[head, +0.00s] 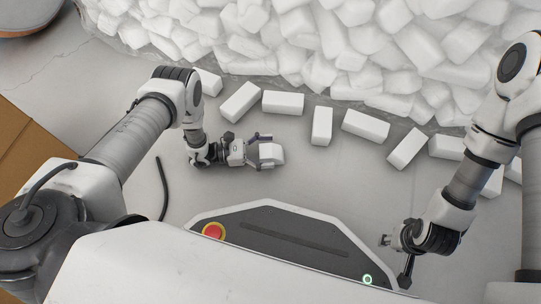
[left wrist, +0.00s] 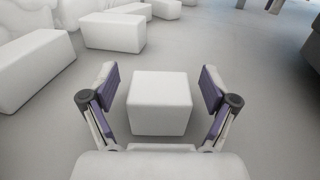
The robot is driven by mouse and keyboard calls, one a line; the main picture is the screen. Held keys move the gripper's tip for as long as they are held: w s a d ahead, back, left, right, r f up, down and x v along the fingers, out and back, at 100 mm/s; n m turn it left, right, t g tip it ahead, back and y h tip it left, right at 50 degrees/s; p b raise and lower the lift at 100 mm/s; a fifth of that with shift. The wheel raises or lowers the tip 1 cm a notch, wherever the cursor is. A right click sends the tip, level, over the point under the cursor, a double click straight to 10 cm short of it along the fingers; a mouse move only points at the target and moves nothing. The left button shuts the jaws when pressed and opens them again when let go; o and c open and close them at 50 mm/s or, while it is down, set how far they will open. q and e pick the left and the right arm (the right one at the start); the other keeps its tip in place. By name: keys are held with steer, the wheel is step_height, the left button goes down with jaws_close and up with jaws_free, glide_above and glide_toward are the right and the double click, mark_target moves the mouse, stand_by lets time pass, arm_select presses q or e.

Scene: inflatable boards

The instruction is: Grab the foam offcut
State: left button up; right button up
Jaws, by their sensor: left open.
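The foam offcut, a white block (left wrist: 160,103), lies on the grey floor between the two fingers of my left gripper (left wrist: 160,92). Gaps show between the block and both purple-padded fingers, so the gripper is open around it. In the head view the block (head: 271,153) sits at the tip of my left gripper (head: 264,153), partly covered by it. My right gripper (head: 393,256) is low at the right, beside my base, with no block seen at it; its finger opening is unclear.
Several similar white blocks lie loose on the floor, such as one block (head: 283,102) and an upright-looking one (head: 322,126). Behind them is a large heap of white foam pieces (head: 340,40). A brown cardboard piece (head: 30,150) is at the left. Floor right of the offcut is clear.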

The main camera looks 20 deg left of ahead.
arm_select(q)
steer(key=c, duration=0.9)
steer(key=shift+r, duration=0.15)
arm_select(e)
steer(key=shift+r, duration=0.1)
